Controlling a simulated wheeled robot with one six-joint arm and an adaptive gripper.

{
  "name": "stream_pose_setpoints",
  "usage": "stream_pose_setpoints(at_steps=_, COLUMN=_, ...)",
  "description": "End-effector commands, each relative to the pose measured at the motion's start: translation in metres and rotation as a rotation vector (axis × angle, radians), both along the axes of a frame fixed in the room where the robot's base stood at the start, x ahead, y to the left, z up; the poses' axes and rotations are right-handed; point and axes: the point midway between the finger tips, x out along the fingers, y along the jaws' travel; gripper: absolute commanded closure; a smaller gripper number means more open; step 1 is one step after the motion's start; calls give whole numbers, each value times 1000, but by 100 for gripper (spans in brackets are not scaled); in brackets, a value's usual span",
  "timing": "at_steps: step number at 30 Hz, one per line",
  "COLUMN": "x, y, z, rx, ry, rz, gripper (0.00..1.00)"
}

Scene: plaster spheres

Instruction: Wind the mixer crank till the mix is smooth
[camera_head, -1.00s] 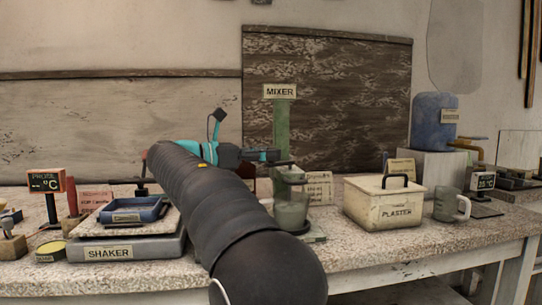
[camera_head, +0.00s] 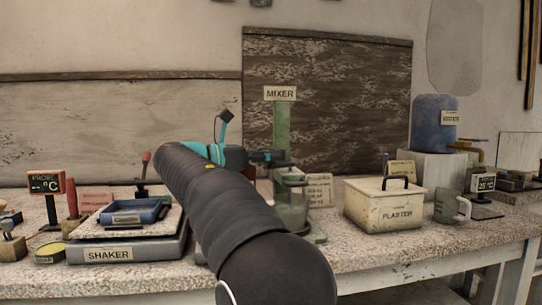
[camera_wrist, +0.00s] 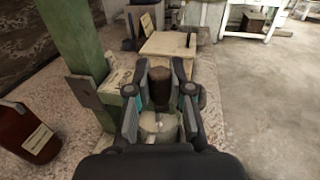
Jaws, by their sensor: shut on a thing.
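The mixer (camera_head: 281,125) has a green upright post under a MIXER sign, and the post also shows in the wrist view (camera_wrist: 72,35). A clear jug (camera_head: 292,208) with a pale grey-green mix stands at its foot. In the wrist view the pale mix (camera_wrist: 158,124) shows below my fingers; its smoothness cannot be told. My gripper (camera_wrist: 160,88) is shut on the dark brown crank knob (camera_wrist: 160,80), one finger on each side. In the head view my gripper (camera_head: 270,158) is beside the post, above the jug, and the crank is mostly hidden.
A cream PLASTER box (camera_head: 384,204) and a mug (camera_head: 451,205) stand right of the mixer. The SHAKER (camera_head: 125,249) is left of my arm. A brown bottle (camera_wrist: 28,130) stands left of the post in the wrist view. The bench front right of the mixer is clear.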

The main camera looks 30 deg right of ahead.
Motion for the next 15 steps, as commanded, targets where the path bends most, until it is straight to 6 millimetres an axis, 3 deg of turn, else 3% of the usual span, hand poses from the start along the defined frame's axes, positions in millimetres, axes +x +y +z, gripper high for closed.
stream_pose_setpoints(at_steps=15, x=-20, y=-5, z=1, rx=0, ry=-1, rz=331, gripper=100)
